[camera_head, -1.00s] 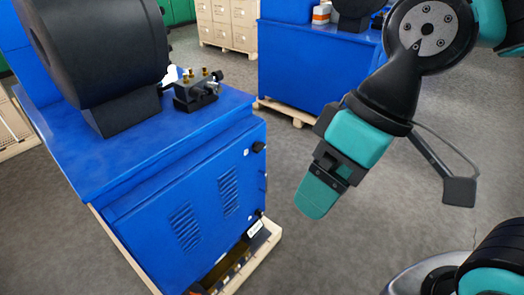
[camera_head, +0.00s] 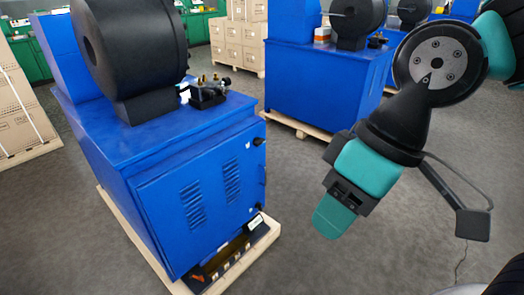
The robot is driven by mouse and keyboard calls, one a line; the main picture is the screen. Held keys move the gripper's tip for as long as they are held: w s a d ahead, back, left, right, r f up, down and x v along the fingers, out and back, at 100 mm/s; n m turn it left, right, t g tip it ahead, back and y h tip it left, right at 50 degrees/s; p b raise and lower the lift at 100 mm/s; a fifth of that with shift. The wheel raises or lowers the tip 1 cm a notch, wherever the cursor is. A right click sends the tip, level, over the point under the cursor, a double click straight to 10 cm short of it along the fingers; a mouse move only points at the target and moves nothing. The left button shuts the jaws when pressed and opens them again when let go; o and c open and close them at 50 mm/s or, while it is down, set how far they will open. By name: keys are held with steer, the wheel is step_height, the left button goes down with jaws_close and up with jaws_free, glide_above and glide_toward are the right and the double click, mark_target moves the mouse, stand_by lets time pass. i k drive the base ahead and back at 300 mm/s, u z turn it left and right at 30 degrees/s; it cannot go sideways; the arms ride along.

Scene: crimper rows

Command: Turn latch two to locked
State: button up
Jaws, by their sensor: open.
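The nearest blue crimper cabinet (camera_head: 205,200) stands left of centre on a wooden pallet. Its front door has two vent grilles and two small black latches on the right edge, an upper latch (camera_head: 258,141) and a lower latch (camera_head: 259,206). I cannot read their settings or tell which is latch two. My gripper (camera_head: 330,215) hangs in the air right of the cabinet, pointing down and left, apart from both latches. Its fingers are seen from the side, with nothing visible held between them.
A black crimper head (camera_head: 130,55) and a small fitting block (camera_head: 208,92) sit on the cabinet top. A second blue cabinet (camera_head: 320,85) stands behind. Stacked cartons (camera_head: 240,40) are at the back. Grey floor (camera_head: 300,265) is clear between my arm and the near cabinet.

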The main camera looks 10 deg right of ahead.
mark_target(257, 142)
steer(key=i, duration=1.25)
steer(key=z, duration=0.55)
